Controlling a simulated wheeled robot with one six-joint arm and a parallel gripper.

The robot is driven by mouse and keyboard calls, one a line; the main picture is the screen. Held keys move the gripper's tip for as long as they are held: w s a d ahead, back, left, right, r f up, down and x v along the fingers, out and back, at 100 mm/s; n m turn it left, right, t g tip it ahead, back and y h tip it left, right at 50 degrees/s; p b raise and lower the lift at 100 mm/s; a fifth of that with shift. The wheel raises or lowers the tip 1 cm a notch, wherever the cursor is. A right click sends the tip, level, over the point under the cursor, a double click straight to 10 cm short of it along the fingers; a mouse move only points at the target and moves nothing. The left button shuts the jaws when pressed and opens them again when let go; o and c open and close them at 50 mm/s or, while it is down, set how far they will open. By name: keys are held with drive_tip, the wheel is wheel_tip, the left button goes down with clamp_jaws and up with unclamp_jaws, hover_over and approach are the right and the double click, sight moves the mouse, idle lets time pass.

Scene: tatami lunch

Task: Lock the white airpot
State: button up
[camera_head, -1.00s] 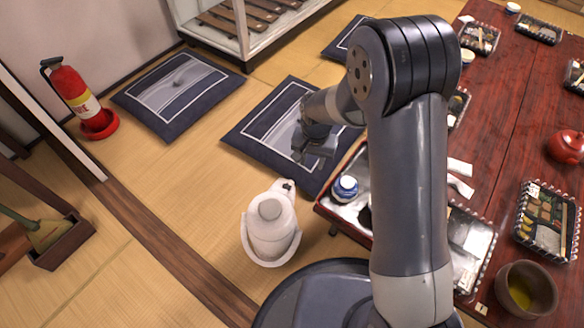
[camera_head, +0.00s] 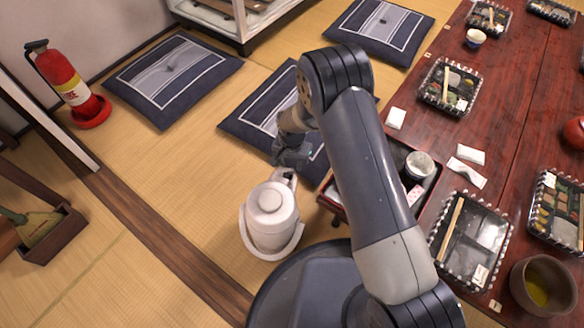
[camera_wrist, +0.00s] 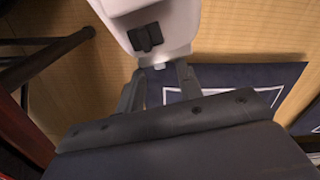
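The white airpot (camera_head: 269,234) stands upright on the tatami left of the low table, with its round top button and handle showing. Its spout side faces my gripper (camera_head: 292,156), which hangs close to it at the cushion's edge. In the wrist view the airpot's white head (camera_wrist: 180,22) fills the top, with a black part (camera_wrist: 145,38) on it. A small pale tab (camera_wrist: 160,66) shows at its lower edge. My gripper's two fingers (camera_wrist: 158,84) are apart just below this tab, with nothing seen between them. Whether they touch the airpot I cannot tell.
A dark cushion (camera_head: 246,126) lies under and beside my gripper. The red table (camera_head: 515,95) with lunch boxes and a tray (camera_head: 398,155) is to the right. A fire extinguisher (camera_head: 66,83) stands at the far left. Tatami left of the airpot is free.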

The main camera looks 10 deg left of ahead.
wheel_tip(320, 180, down, 2)
idle(0.4)
clamp_jaws()
idle(0.4)
